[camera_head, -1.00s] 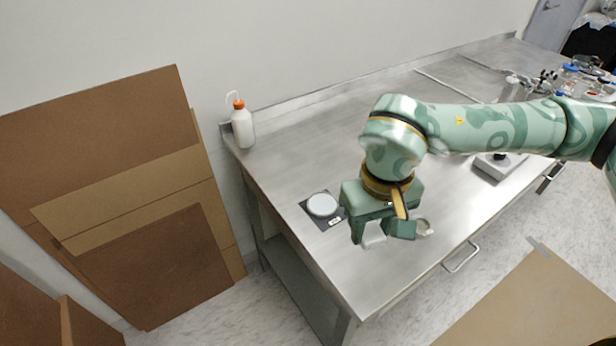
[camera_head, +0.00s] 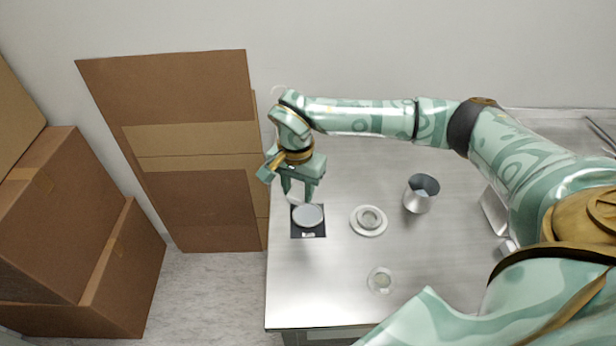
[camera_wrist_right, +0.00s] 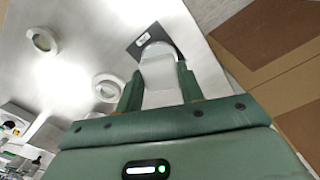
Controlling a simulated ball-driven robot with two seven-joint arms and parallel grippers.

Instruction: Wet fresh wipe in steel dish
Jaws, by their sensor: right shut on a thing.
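My right gripper (camera_head: 297,190) is above the left end of the steel bench, at the dark mat. In the right wrist view its fingers (camera_wrist_right: 158,88) are shut on a white wipe (camera_wrist_right: 160,74), which hangs between and beyond the fingertips. A round pale-grey dish (camera_head: 308,216) sits on the dark square mat (camera_head: 317,233). In the wrist view the wipe overlaps this dish (camera_wrist_right: 158,48); I cannot tell whether they touch. My left gripper is not in view.
A white ringed dish (camera_head: 357,226) lies to the right, with a metal cup (camera_head: 418,203) beyond it. A small clear dish (camera_head: 381,280) is nearer the front. Cardboard sheets (camera_head: 190,225) lean against the wall at left. The bench front is mostly clear.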

